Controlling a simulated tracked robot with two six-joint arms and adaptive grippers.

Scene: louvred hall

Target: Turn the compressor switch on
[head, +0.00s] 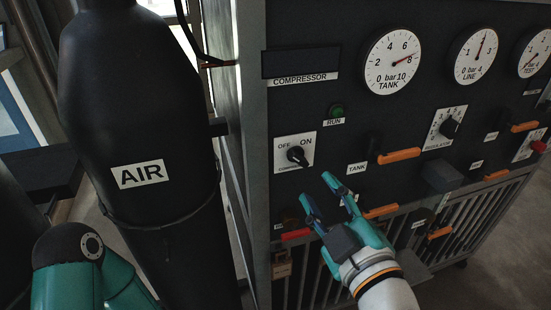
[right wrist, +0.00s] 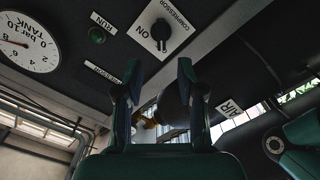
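The compressor switch (head: 296,154) is a black knob on a white plate marked OFF and ON, at the left of the dark panel. I cannot tell surely which mark its pointer is set to. The switch also shows in the right wrist view (right wrist: 161,30), above and beyond the fingertips. My right gripper (head: 317,189) is open and empty, below and slightly right of the switch, not touching it. Its two fingers stand apart in the right wrist view (right wrist: 159,72). My left arm shows at the lower left of the head view, but its gripper is not in view.
A dark green RUN lamp (head: 336,110) sits above the switch. An orange TANK lever (head: 398,156), a regulator knob (head: 449,128) and a red-handled valve (head: 296,234) are nearby. The black AIR cylinder (head: 140,130) stands left of the panel. Gauges line the top.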

